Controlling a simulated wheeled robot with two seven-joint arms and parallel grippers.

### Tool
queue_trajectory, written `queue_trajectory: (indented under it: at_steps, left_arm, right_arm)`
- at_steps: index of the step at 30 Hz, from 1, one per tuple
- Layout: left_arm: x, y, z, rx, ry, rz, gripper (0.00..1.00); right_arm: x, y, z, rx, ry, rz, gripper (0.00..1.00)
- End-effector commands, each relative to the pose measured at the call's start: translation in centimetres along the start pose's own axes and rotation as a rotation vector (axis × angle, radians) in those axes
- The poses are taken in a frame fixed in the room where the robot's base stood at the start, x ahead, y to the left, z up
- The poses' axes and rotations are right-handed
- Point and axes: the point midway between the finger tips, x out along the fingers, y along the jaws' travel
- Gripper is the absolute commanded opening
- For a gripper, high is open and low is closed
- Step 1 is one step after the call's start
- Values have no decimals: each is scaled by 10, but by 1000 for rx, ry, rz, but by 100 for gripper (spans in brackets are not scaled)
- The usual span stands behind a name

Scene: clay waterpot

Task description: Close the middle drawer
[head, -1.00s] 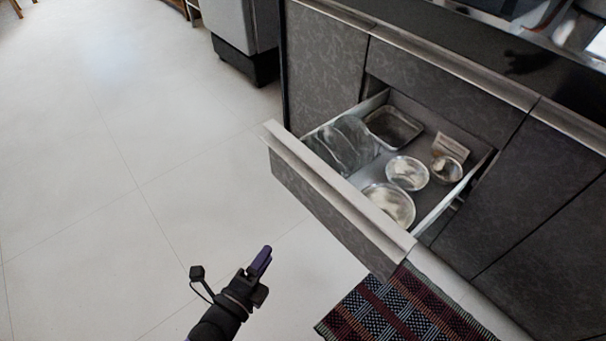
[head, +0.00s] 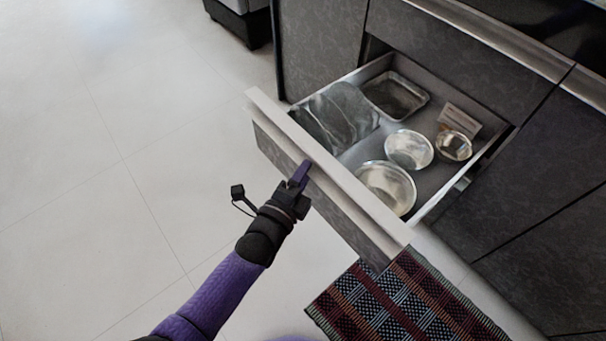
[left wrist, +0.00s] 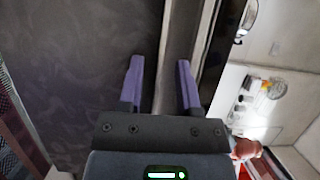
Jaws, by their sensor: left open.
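The middle drawer (head: 330,208) stands pulled out from the dark grey cabinet, with a pale top edge on its patterned front. Metal bowls, a tray and a dark marbled piece lie inside it. My left gripper (head: 301,174) is at the outer side of the drawer front, near its top edge, with purple fingers. In the left wrist view the left gripper (left wrist: 160,82) has its fingers spread apart with nothing held, and the drawer front (left wrist: 80,60) lies before them. I cannot tell whether the fingertips touch it. My right gripper is not in view.
A striped woven mat (head: 400,300) lies on the floor below the drawer's right end. Closed cabinet fronts (head: 325,45) flank the drawer. A dark-based appliance (head: 240,22) stands at the top. The pale floor (head: 90,150) to the left is clear.

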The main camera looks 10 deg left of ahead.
Motion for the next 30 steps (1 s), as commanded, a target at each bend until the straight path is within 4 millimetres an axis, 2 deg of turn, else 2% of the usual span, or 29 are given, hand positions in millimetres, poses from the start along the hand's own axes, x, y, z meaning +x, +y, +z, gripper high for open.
queue_trajectory:
  at_steps: [2, 3, 9, 20, 30]
  left_arm:
    - [0, -1, 0, 0, 0, 0, 43]
    - [0, -1, 0, 0, 0, 0, 39]
    - [0, 0, 0, 0, 0, 0, 0]
    - [-1, 0, 0, 0, 0, 0, 0]
    - [-1, 0, 0, 1, 0, 1, 0]
  right_arm:
    - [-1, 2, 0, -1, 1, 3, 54]
    - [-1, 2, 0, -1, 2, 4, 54]
    - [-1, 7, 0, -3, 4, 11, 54]
    - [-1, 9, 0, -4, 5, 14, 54]
    - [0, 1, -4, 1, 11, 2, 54]
